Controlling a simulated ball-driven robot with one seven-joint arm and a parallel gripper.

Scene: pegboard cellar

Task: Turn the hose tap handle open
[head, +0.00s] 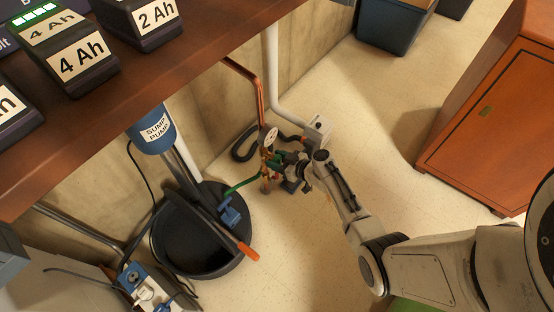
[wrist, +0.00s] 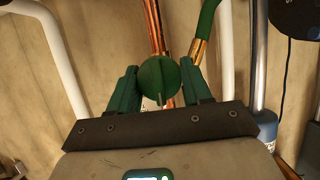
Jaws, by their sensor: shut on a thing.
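The hose tap handle is a round green knob (wrist: 157,76) with a pale pointer mark directed down in the wrist view. My gripper (wrist: 160,88) has its two green fingers on either side of the knob and is shut on it. In the head view my gripper (head: 287,162) reaches in from the right to the tap at the copper pipe. The handle is mostly hidden there by the fingers. A green hose (wrist: 207,16) with a brass end shows just right of the knob in the wrist view.
A copper pipe (head: 259,92) and a white pipe (head: 272,70) run along the wall. A black basin (head: 180,245) with a sump pump (head: 152,130) stands left of the tap. A workbench (head: 190,55) overhangs at upper left. Floor (head: 390,135) is clear toward the orange cabinet (head: 495,120).

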